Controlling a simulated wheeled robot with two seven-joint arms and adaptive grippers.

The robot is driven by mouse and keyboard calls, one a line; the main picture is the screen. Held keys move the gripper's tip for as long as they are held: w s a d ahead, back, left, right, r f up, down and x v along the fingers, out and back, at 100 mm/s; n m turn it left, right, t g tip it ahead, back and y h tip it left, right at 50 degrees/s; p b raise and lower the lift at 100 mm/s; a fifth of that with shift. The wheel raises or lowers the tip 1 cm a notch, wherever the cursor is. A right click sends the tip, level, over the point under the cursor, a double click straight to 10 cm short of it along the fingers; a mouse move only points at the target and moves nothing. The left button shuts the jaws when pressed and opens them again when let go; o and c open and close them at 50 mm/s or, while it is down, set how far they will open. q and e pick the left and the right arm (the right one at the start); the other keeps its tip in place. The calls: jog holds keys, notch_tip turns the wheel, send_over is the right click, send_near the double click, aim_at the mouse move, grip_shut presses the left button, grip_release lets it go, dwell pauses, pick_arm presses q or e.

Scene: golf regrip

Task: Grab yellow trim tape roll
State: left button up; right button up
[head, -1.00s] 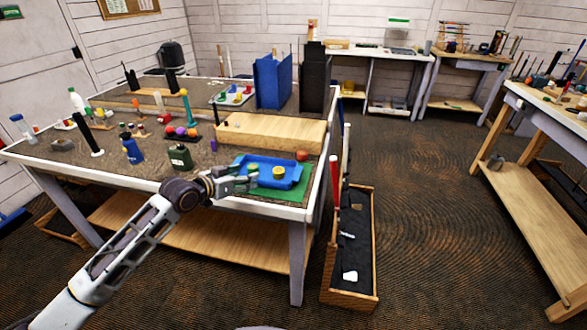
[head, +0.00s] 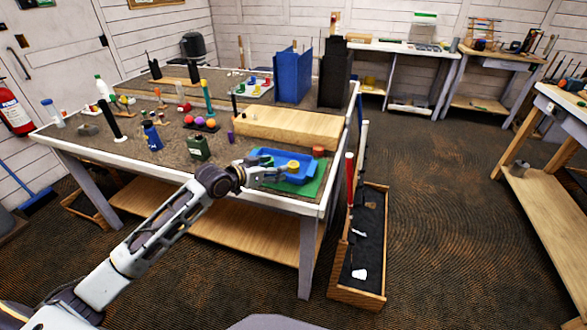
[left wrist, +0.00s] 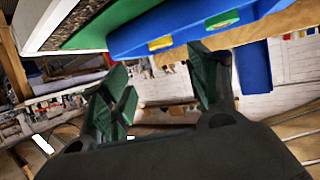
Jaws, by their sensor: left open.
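The yellow tape roll (head: 293,166) sits in a blue tray (head: 305,174) at the near right corner of the workbench. My left gripper (head: 274,173) is open and empty at the tray's near left side, just left of the roll, and seems apart from it. In the left wrist view the open fingers (left wrist: 155,68) point toward the blue tray (left wrist: 122,42). A small yellow piece (left wrist: 160,43) and a green ring with a yellow centre (left wrist: 222,19) show at the tray; I cannot tell which is the roll. My right gripper is out of view.
A green mat (head: 312,188) lies under the tray. A reddish-brown cylinder (head: 318,151) stands behind it at the right. A wooden block (head: 290,128) lies behind the tray, and a green canister (head: 199,148) stands to the left. An open wooden box (head: 363,250) stands on the floor at right.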

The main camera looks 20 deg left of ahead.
pick_arm(q)
jog(key=shift+x, duration=2.9)
jog(key=shift+w+d+f, duration=0.1)
jog(key=shift+f, duration=0.05)
jog(key=shift+f, duration=0.1)
